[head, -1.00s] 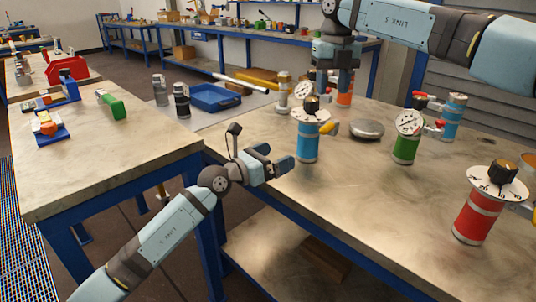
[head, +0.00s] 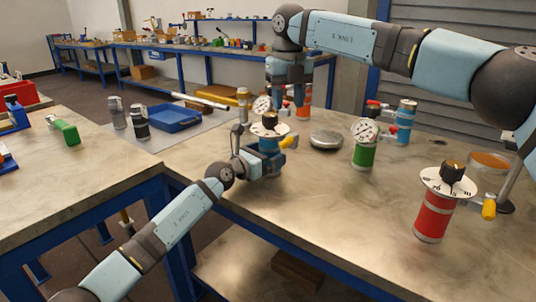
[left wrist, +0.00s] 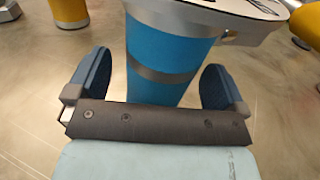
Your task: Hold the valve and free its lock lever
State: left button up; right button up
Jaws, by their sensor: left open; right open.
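The near blue valve (head: 269,145) is an upright cylinder with a grey band, a white dial on top and a black knob. Its yellow lever (head: 289,141) sticks out on the right. My left gripper (head: 273,163) is open at the valve's body. In the left wrist view, the blue body (left wrist: 165,50) stands between or just ahead of the two spread fingers (left wrist: 155,85), with gaps at both sides. My right gripper (head: 288,104) points down, open and empty, above and behind the valve in the head view. Its fingertips partly cover vessels behind.
A red vessel (head: 434,218) with a dial and yellow lever stands at the right. A green gauge vessel (head: 365,156), a blue vessel (head: 404,124) with a red handle and a grey disc (head: 326,139) stand further back. The table's front middle is clear.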

pick_arm(q)
jog(key=shift+w+d, duration=0.3)
jog(key=shift+c, duration=0.2)
jog(key=c, duration=1.4)
